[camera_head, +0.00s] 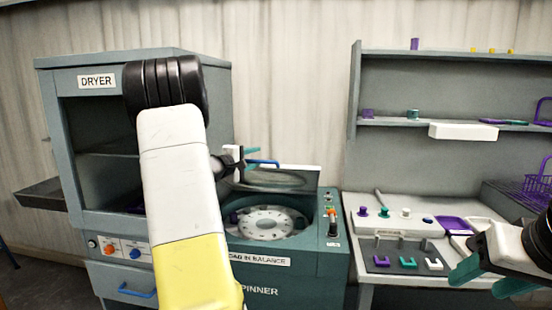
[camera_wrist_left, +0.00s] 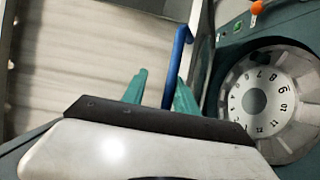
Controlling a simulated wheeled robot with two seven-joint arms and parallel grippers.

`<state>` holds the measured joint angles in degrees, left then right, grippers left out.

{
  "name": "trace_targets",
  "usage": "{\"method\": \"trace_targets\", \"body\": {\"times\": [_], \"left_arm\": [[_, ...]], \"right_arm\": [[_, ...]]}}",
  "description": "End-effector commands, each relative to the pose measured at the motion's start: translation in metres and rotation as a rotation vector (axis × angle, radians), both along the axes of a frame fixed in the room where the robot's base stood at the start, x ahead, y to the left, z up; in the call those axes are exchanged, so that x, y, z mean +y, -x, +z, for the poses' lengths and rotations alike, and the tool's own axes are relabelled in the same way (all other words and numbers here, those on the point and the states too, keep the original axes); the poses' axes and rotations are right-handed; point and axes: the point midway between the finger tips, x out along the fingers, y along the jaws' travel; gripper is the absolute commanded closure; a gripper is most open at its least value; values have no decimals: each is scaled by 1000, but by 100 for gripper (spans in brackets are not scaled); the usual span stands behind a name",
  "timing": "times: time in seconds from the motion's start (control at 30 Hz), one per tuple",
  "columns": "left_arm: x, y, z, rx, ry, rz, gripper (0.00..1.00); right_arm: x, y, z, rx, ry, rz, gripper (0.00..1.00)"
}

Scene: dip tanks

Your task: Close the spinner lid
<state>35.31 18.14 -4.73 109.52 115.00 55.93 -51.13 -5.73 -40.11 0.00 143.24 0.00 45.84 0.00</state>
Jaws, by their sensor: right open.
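The spinner (camera_head: 290,275) is a teal cabinet with a numbered round drum (camera_head: 265,223) in its open top. Its lid (camera_head: 300,176) stands raised at the back, tilted up, with a blue handle (camera_head: 265,162) along its upper edge. My left gripper (camera_head: 245,165) is at the handle. In the left wrist view, the blue handle (camera_wrist_left: 178,60) passes between the teal fingers of my left gripper (camera_wrist_left: 160,92), which stand apart with a gap on the left side. My right gripper (camera_head: 488,280) is open and empty at the lower right, far from the lid.
The dryer (camera_head: 135,65) stands left of the spinner, partly hidden by my left arm. Right of it is a bench (camera_head: 360,205) with small coloured pieces, a purple tray (camera_head: 455,224) and a shelf (camera_head: 385,123) above. A purple basket (camera_head: 538,185) is at the far right.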

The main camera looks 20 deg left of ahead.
Motion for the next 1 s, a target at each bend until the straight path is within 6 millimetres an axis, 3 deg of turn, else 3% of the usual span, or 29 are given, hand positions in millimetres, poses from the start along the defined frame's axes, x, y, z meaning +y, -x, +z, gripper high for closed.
{"method": "trace_targets", "body": {"times": [1.0], "left_arm": [[17, 53, -45, 2, 1, 2, 66]], "right_arm": [[0, 0, 0, 0, 0, 0, 47]]}}
